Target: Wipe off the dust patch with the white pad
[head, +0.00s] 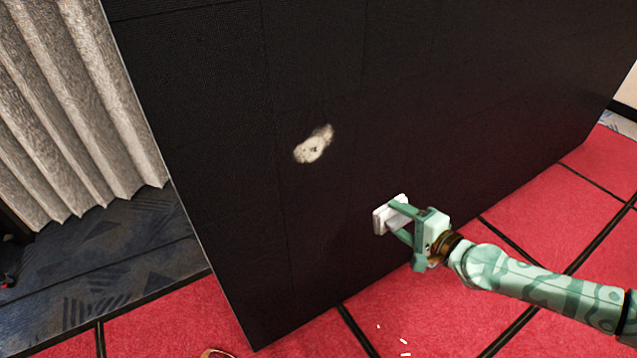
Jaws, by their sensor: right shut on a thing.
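The dust patch (314,145) is a pale, uneven smear on the black video wall (300,60), left of the picture's middle. My right gripper (397,219) is shut on the white pad (382,217), whose face points left toward the wall. The pad is below and to the right of the dust patch, apart from it. I cannot tell whether the pad touches the wall. My left gripper is not in view.
Red floor panels (540,230) with black seams lie in front of the wall. A grey pleated curtain (75,100) hangs at the left over dark blue patterned carpet (100,250). Small white bits (404,342) lie on the red floor near the bottom.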

